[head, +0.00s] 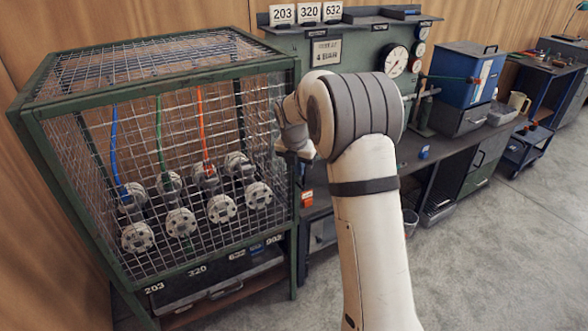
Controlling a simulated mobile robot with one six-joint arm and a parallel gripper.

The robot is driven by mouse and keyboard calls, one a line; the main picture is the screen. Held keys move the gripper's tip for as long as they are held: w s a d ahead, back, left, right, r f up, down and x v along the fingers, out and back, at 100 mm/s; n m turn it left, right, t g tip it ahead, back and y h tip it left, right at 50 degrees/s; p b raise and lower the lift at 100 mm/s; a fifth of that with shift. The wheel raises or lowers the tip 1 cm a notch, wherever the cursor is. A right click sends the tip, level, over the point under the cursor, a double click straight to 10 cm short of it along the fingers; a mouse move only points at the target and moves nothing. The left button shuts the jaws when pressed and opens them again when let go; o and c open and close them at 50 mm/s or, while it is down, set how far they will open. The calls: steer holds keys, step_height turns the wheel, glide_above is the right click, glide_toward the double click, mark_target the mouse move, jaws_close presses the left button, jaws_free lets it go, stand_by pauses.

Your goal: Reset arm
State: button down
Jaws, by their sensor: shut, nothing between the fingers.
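My white and grey arm rises from the lower right across the middle of the head view. At its end, my gripper (295,152) shows as a small grey shape just right of the cage's front mesh. It is shut and holds nothing. Part of it is hidden behind my own arm link, and I cannot tell whether it touches the cage. The green-framed wire cage (27,118) stands at the left. Inside it, several flanged pipe ends (180,222) sit in two rows, with a blue (114,140), a green (159,135) and an orange hose (202,120).
A long workbench (455,152) runs along the wall to the right, with gauges (396,61), a blue box (468,72) and a mug (519,101). A dark blue trolley (527,148) stands beyond. The grey floor (500,260) at the lower right is clear.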

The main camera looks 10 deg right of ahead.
steer(key=s+r+m, duration=0.5)
steer(key=s+m, duration=0.1)
steer(key=s, duration=0.2)
steer(key=s+r+m, duration=0.5)
steer(key=s+m, duration=0.2)
steer(key=s, duration=0.1)
steer(key=s+f+m+y, duration=0.1)
steer(key=s+m, duration=1.4)
steer(key=s, duration=0.6)
steer(key=shift+s+a+f+m+t+y, duration=0.2)
steer(key=shift+s+a+m+t+y, duration=0.1)
steer(key=shift+m+t, duration=0.1)
